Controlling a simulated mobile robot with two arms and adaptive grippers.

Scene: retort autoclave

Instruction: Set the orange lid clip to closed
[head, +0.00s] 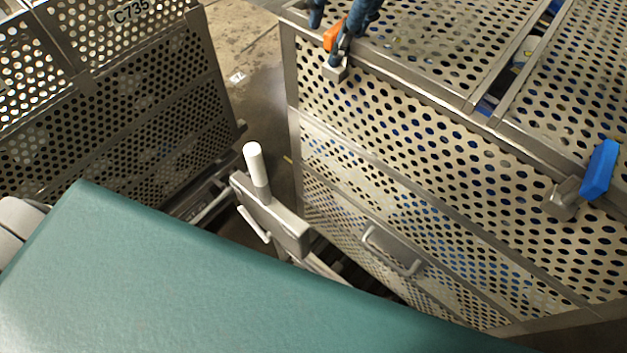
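The orange lid clip (333,36) is at the top of the head view, on the near top edge of a perforated metal crate (292,70). Only part of its orange lever shows; a metal catch (335,70) lies below it on the crate's side. My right gripper (336,18) comes in from the top edge with dark blue fingers. The fingers are apart, one on each side of the orange lever, and the right one partly hides the clip. I cannot tell whether they touch it. My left gripper is not in view.
A blue clip (601,170) stands on the same crate edge at the right, above a metal catch. Another perforated crate (120,110), labelled C735, is at the left. A white-tipped lever (254,163) stands between the crates.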

